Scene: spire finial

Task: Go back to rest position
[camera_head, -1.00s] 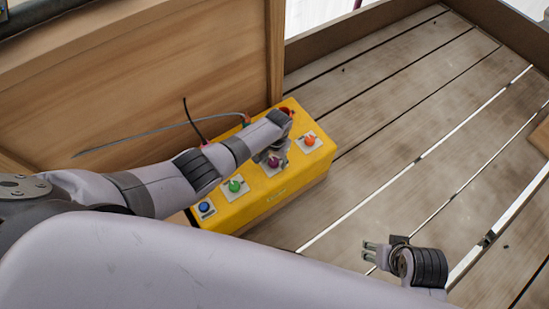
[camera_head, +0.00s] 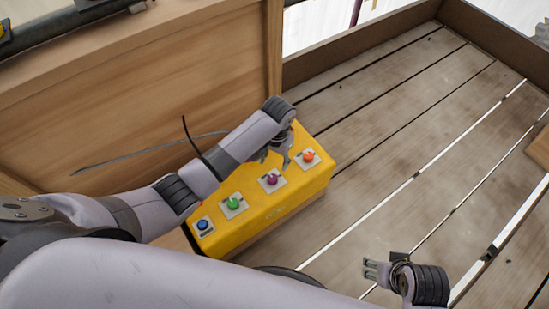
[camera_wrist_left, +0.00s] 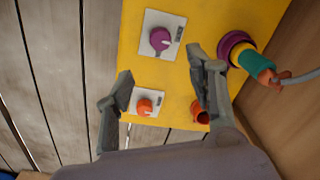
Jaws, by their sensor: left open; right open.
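My left gripper (camera_head: 276,153) is above the yellow control box, near its purple and orange knobs. In the left wrist view the fingers of my left gripper (camera_wrist_left: 163,92) are apart, with nothing between them. The orange knob (camera_wrist_left: 145,107) shows beyond the gap and the purple knob (camera_wrist_left: 160,39) further off. My right gripper (camera_head: 372,272) is at the lower right over the slatted floor, its fingers apart and empty. My left arm hides part of the box's back.
The yellow box (camera_head: 262,222) carries a blue button (camera_head: 203,225), a green knob (camera_head: 234,203) and a cable. A wooden panel (camera_head: 150,100) stands behind it. The slatted floor (camera_head: 400,130) at the right is mostly clear.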

